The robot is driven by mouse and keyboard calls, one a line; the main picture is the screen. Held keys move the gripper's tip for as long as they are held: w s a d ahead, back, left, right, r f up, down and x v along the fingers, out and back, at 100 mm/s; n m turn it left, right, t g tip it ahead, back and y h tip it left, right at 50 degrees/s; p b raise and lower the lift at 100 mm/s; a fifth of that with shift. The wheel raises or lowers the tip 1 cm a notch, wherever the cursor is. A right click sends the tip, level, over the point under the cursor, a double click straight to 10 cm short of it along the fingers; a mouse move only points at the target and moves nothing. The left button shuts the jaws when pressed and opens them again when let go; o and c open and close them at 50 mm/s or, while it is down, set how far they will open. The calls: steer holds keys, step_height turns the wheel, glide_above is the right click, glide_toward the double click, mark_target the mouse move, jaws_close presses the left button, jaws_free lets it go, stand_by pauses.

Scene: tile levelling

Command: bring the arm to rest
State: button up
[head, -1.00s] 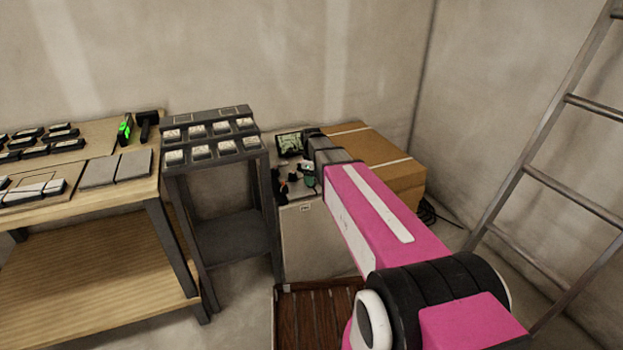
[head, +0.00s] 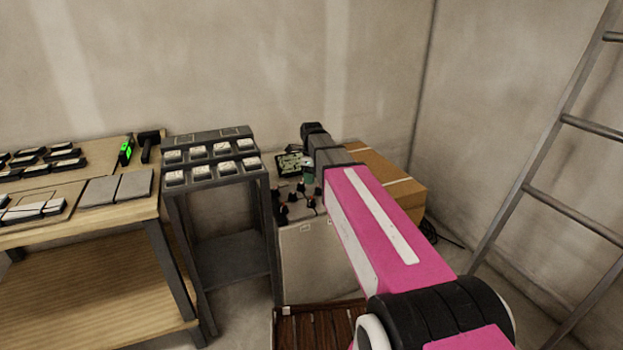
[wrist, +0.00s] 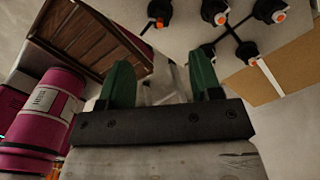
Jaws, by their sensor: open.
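My gripper (wrist: 160,85) shows in the wrist view with its two green fingers apart and nothing between them. In the head view my pink arm reaches from the lower right toward the back. Its dark wrist end is above the white cabinet (head: 308,262), and the fingers are mostly hidden there. The wrist view shows several black knobs with orange tips (wrist: 216,12) beyond the fingers, apart from them.
A cardboard box (head: 385,180) stands right of the cabinet, close to my arm. A grey stand (head: 225,185) with several small white-topped blocks and a wooden workbench (head: 105,250) are at left. A brown slatted crate (head: 312,328) is on the floor. A ladder (head: 560,160) leans at right.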

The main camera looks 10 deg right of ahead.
steer(key=s+d+f+n, duration=0.4)
steer(key=s+f+n, duration=0.3)
steer(key=s+n, duration=0.4)
steer(key=s+d+f+n, duration=0.3)
steer(key=s+f+n, duration=0.4)
steer(key=s+n, duration=0.4)
steer(key=shift+d+f+n, duration=0.35)
steer(key=shift+f+n, duration=0.05)
